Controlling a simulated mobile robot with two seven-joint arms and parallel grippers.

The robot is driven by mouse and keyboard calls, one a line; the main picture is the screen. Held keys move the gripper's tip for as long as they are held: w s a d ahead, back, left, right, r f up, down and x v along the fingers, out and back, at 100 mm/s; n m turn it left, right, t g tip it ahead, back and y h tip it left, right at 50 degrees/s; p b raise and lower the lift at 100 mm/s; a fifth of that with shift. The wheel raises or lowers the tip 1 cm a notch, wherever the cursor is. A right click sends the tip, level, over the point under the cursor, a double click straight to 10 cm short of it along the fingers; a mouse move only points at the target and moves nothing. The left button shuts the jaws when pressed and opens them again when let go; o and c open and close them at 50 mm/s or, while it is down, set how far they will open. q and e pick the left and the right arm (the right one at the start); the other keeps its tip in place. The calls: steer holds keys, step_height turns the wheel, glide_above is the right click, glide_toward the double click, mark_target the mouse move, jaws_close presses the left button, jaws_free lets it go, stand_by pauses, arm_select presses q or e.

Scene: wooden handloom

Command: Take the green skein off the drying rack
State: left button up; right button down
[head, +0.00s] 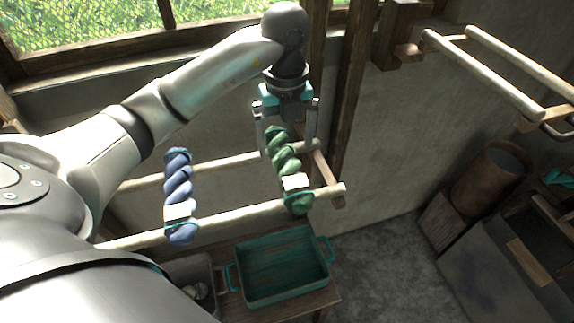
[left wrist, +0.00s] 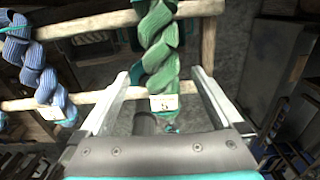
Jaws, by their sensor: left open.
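The green skein (head: 285,160) is a twisted hank with a white label, lying across the two wooden rails of the drying rack (head: 240,216) near their right end. My left gripper (head: 287,147) is above it, pointing down, with its fingers apart on either side of the skein. In the left wrist view the green skein (left wrist: 160,55) runs between the two open fingers (left wrist: 160,85). I cannot tell whether either finger touches it. My right gripper is not in view.
A blue skein (head: 178,195) lies across the same rails to the left. A teal tray (head: 283,298) stands on a wooden table below. Another pair of wooden rails (head: 490,75) is at the upper right. A brown bucket (head: 488,180) stands at the right.

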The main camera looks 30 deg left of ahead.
mark_target(287, 158)
arm_select(q)
steer(key=shift+d+f+p, duration=0.1)
steer(key=shift+f+p, duration=0.45)
steer(key=shift+f, duration=2.2)
steer(key=c, duration=1.5)
